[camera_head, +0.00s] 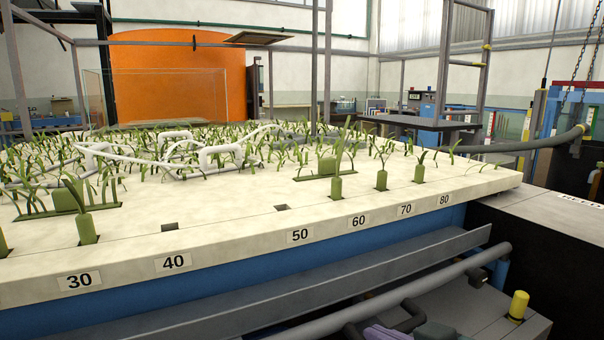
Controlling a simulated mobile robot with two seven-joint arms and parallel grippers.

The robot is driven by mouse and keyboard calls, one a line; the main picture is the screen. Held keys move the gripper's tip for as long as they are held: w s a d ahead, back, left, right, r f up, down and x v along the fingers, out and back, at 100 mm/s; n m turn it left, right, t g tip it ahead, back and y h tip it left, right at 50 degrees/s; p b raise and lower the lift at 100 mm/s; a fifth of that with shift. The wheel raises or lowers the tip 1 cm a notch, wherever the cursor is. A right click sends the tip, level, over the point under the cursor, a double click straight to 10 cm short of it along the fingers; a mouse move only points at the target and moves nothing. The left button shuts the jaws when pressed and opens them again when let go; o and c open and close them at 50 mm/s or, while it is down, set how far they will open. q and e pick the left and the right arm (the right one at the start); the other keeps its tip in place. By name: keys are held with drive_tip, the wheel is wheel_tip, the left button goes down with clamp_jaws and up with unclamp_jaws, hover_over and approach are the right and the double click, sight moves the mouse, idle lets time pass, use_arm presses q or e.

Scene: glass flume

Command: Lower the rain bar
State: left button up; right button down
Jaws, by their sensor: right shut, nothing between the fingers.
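White tubing (130,158) with upright white loops, one of them a handle-like loop (221,149), lies low among the green plants on the pale bed. It may be the rain bar, but I cannot tell for sure. Some of it is hidden by plants. My left gripper is not in view.
The pale planted bed (240,222) has number labels along its front edge. A grey pipe (400,293) and a yellow-capped post (518,306) stand in front of it. A grey hose (520,145) runs off right. Upright frame posts rise behind.

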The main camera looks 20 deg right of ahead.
drive_tip(key=shift+s+f, duration=0.15)
drive_tip(key=shift+f, duration=0.15)
drive_tip(key=r+p, duration=0.2)
drive_tip(key=w+r+p, duration=0.1)
drive_tip(key=r+p, duration=0.2)
drive_tip(key=shift+r, duration=0.35)
drive_tip(key=f+p+v, duration=0.1)
drive_tip(key=v, duration=0.8)
drive_tip(key=shift+s+r+p, duration=0.15)
drive_tip(key=shift+s+p, duration=0.25)
drive_tip(key=shift+s, duration=0.1)
